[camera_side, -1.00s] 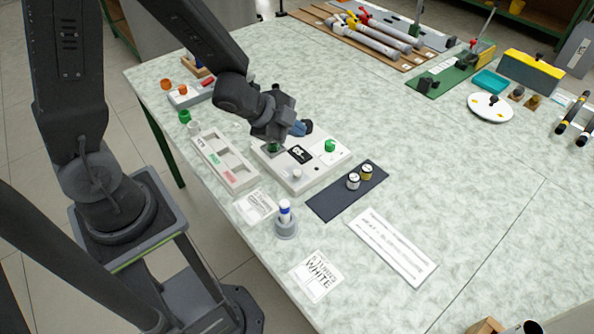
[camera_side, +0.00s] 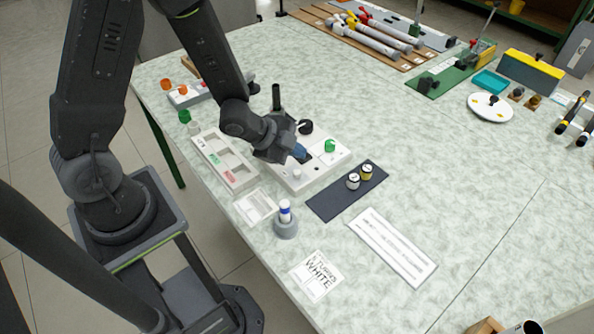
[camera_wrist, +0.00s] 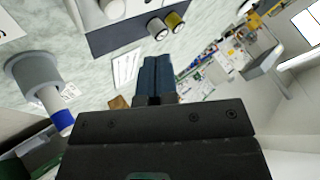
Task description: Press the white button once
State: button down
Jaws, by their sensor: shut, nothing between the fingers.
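The white button (camera_side: 297,174) is a small round cap near the front corner of a white control box (camera_side: 316,178) in the side view. My gripper (camera_side: 301,154) is shut and empty, with blue fingertips over the box, just behind the button in the picture. I cannot tell how high the tips are above the box; they look apart from the button. A green button (camera_side: 330,146) sits on the box's right side. A dark knob (camera_side: 305,127) shows behind my gripper. In the wrist view my shut blue fingers (camera_wrist: 157,75) show.
A dark mat (camera_side: 325,203) with two small cylinders lies right of the box. A grey holder (camera_side: 286,228) with a white-and-blue rod stands in front. A compartment tray (camera_side: 224,158) lies to the left. A dark post (camera_side: 276,97) rises behind my gripper.

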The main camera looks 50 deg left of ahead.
aim_at(297, 174)
jog(key=shift+f, duration=1.9)
jog(key=shift+f, duration=0.2)
dwell(0.5)
jog(key=shift+f, duration=0.2)
jog(key=shift+f, duration=0.5)
dwell(0.7)
jog(key=shift+r, duration=0.95)
jog(key=shift+r, duration=2.5)
